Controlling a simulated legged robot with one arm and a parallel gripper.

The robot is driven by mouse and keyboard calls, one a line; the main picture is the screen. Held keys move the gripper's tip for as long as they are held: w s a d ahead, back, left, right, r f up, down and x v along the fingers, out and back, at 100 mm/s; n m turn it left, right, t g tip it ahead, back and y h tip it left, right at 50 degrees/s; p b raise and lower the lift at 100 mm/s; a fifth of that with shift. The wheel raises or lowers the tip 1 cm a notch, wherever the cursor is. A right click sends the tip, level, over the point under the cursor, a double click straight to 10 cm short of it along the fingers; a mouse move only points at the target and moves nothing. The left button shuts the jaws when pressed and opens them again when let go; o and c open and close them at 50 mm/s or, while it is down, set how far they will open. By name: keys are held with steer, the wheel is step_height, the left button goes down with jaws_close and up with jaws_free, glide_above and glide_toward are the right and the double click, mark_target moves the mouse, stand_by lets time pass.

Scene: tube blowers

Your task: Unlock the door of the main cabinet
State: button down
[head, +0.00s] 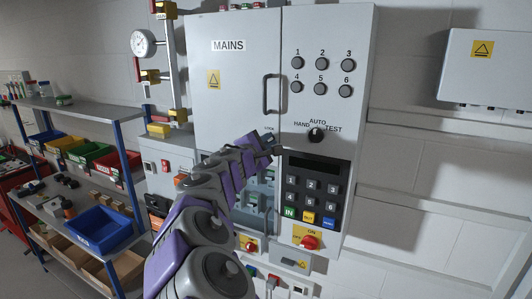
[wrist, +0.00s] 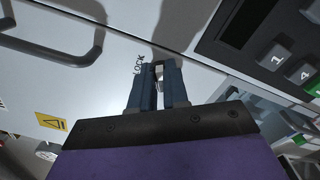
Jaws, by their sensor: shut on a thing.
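The main cabinet's grey door (head: 235,65) is closed and bears a "MAINS" label. Its dark handle (head: 266,95) is on the right side and also shows at the upper left of the wrist view (wrist: 95,45). My gripper (head: 272,140) reaches up to the door's lower right corner. In the wrist view its two blue fingers (wrist: 158,75) are shut on a small metallic lock piece (wrist: 158,70), beside the printed word "LOCK". The fingers hide most of this piece, so its shape and angle cannot be told.
Right of the door are numbered round buttons (head: 322,65), a HAND/AUTO/TEST selector (head: 316,134) and a keypad (head: 312,195). A red switch (head: 309,242) sits below. A shelf (head: 85,115) with coloured bins stands left. A wall box (head: 487,70) hangs right.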

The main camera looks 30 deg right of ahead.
steer(key=shift+s+f+m+b, duration=0.1)
steer(key=shift+f+m+b, duration=0.1)
steer(key=shift+m+b, duration=0.9)
steer(key=shift+w+f+m+b, duration=0.1)
steer(key=shift+f+m+b, duration=0.15)
steer(key=shift+m+b, duration=0.85)
steer(key=shift+s+f+m+b, duration=0.1)
steer(key=shift+f+m+b, duration=0.1)
steer(key=shift+m+b, duration=0.9)
steer(key=c, duration=1.1)
jaws_free()
steer(key=shift+d, duration=0.1)
steer(key=shift+r, duration=0.1)
steer(key=b+v, duration=0.1)
steer(key=v, duration=1.6)
steer(key=shift+s+a, duration=0.1)
steer(key=shift+a, duration=0.15)
